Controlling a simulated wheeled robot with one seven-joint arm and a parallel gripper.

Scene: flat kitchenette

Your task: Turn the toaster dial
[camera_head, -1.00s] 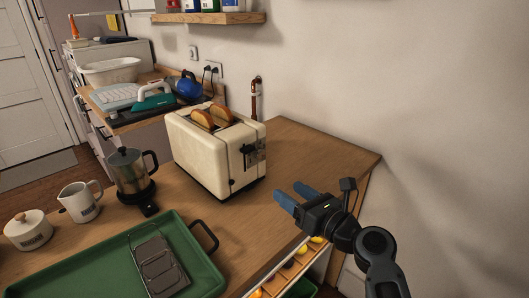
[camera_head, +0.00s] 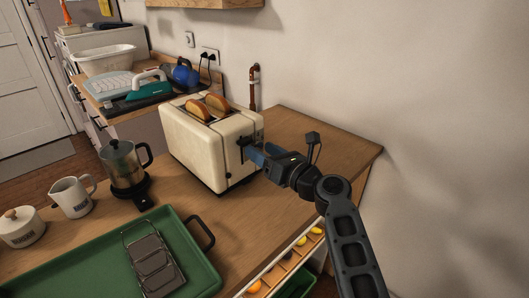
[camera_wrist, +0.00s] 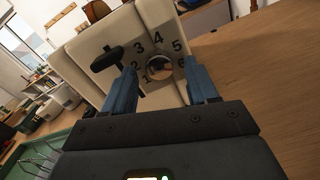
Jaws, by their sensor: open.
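The cream toaster (camera_head: 195,145) stands upright on the wooden counter with two slices of bread in its slots. My gripper (camera_head: 258,154) is at the toaster's right end face, its blue fingers pointing at it. In the wrist view the open fingers of my gripper (camera_wrist: 163,88) stand either side of the round metallic dial (camera_wrist: 159,67), which is ringed by printed numbers. The dark lever (camera_wrist: 107,58) sticks out to the left of the dial, close to the left finger. I cannot tell whether the fingers touch the dial. The head view hides the dial behind my gripper.
A green tray (camera_head: 205,275) with a wire rack (camera_head: 155,262) lies at the front. A metal pot (camera_head: 123,165), a white pitcher (camera_head: 72,196) and a lidded jar (camera_head: 20,227) stand left of the toaster. The counter right of the toaster is clear up to the wall.

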